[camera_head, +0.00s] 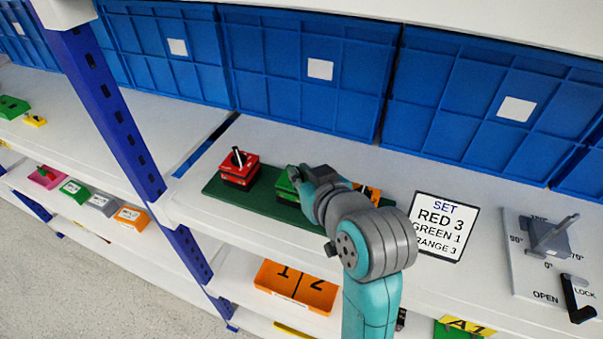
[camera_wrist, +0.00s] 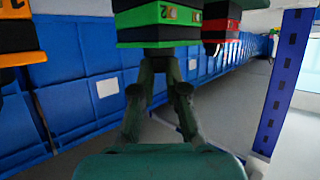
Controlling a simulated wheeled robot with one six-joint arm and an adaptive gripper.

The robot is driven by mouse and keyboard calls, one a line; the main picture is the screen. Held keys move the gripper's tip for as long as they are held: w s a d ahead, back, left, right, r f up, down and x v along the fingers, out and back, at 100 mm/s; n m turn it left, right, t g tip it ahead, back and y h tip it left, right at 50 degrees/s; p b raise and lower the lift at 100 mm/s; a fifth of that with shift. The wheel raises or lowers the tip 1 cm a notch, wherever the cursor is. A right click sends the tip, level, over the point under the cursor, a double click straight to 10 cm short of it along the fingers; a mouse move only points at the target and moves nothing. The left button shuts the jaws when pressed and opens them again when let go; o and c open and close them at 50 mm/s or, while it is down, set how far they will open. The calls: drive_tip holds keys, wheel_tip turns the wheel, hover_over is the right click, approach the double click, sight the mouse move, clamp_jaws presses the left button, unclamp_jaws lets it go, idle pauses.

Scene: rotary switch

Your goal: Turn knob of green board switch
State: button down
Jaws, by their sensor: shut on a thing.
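The green board switch (camera_head: 287,184) sits in the middle of a dark green board (camera_head: 237,207) on the shelf, between a red switch (camera_head: 238,172) and an orange switch (camera_head: 368,192). My gripper (camera_head: 299,176) reaches over it from the right and hides much of it. In the wrist view the green switch (camera_wrist: 158,24) is at the top, and my gripper's two fingers (camera_wrist: 160,68) come together at it. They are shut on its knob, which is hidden. The red switch has a black knob with a pale pointer.
A sign (camera_head: 441,226) reads SET, RED 3, GREEN 1, ORANGE 3, its edge partly covered by my arm. A grey lever panel (camera_head: 522,276) is at the right. Blue bins (camera_head: 300,95) line the back. A blue post (camera_head: 115,120) stands left of the board.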

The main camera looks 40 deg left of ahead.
drive_tip(key=c, duration=1.2)
unclamp_jaws()
drive_tip(key=shift+d, duration=0.1)
drive_tip(key=v, duration=1.1)
drive_tip(key=shift+s+d+r, duration=0.15)
drive_tip(key=shift+d, duration=0.2)
